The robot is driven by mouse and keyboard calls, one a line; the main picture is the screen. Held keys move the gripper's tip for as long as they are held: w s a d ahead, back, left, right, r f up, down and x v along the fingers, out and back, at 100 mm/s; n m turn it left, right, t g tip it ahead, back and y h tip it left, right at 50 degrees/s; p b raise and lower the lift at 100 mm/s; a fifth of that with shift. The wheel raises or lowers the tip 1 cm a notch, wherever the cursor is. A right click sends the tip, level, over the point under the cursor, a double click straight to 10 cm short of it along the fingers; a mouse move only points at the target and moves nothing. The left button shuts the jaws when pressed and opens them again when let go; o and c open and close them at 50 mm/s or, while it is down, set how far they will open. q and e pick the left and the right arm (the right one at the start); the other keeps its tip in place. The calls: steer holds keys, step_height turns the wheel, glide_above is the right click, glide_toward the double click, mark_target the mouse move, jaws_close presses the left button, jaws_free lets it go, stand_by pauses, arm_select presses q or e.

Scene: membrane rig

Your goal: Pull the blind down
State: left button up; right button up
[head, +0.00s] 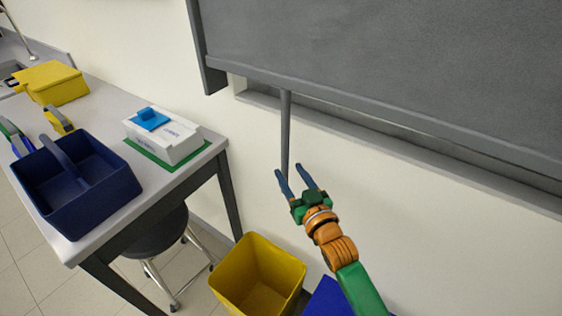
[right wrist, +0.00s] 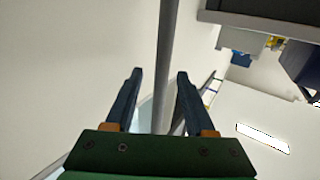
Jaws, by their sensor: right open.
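The blind (head: 390,60) is a dark grey panel across the upper right of the head view, with a straight bottom edge. A thin grey rod (head: 285,125) hangs from that edge. My right gripper (head: 290,171) is open at the rod's lower part, its two dark blue fingers pointing up. In the right wrist view, the rod (right wrist: 166,60) runs between the two open fingers (right wrist: 160,73), touching neither. How deep it sits between them is hard to tell. My left gripper is not in view.
A table (head: 115,215) at left bears a navy caddy (head: 110,200), a white box (head: 175,140) on a green mat and a yellow case (head: 55,88). A stool (head: 160,235) and a yellow bin (head: 240,265) stand below. The wall around the rod is clear.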

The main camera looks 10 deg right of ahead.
mark_target(286, 169)
steer(key=w, duration=0.1)
steer(key=w+a, duration=0.1)
steer(key=shift+w+r, duration=0.2)
steer(key=shift+w, duration=0.15)
steer(key=shift+w+f, duration=0.25)
steer(key=shift+w, duration=0.2)
steer(key=shift+s+r, duration=0.1)
steer(key=shift+s, duration=0.1)
steer(key=c, duration=0.4)
jaws_close()
